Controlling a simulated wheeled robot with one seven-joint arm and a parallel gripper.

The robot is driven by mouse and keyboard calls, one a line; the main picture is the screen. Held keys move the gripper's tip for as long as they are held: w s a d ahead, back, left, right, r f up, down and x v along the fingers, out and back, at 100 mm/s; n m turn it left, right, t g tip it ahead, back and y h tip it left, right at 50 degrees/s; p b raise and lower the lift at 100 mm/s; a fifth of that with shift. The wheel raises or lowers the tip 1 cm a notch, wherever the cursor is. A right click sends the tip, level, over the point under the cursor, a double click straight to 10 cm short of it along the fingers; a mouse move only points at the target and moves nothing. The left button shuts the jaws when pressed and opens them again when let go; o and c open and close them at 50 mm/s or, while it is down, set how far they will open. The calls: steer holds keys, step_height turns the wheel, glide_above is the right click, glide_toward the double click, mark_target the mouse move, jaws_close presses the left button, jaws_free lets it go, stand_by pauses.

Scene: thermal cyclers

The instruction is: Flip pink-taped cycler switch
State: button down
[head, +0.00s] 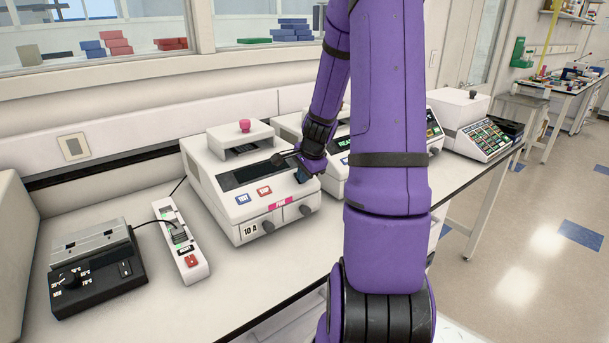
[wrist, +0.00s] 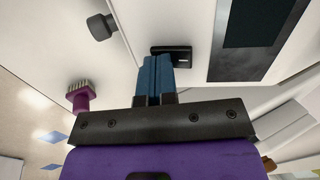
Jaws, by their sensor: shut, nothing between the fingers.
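The pink-taped cycler (head: 222,180) is a white machine with a dark display, a pink knob on top and a pink tape strip (head: 281,203) on its front edge. My gripper (head: 303,176) is over the right part of its sloping panel. In the wrist view my gripper (wrist: 158,62) has its two blue fingers shut together and empty. Their tips are right at a black rocker switch (wrist: 172,52) on the white panel. I cannot tell whether they touch it. In the head view my gripper hides this switch.
A white power strip (head: 180,242) with a red switch and a black control box (head: 98,268) stand left of the cycler. Another cycler (head: 331,160) stands close on the right, partly behind my arm. A black knob (wrist: 101,27) protrudes near my fingers. The front bench strip is clear.

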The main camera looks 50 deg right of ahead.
steer(key=shift+r, duration=0.65)
steer(key=shift+r, duration=0.1)
steer(key=shift+s+r, duration=0.2)
steer(key=shift+r, duration=0.25)
steer(key=s+a+r, duration=0.2)
steer(key=s+r, duration=0.5)
steer(key=r, duration=0.3)
steer(key=shift+s+r, duration=0.2)
steer(key=shift+r, duration=0.05)
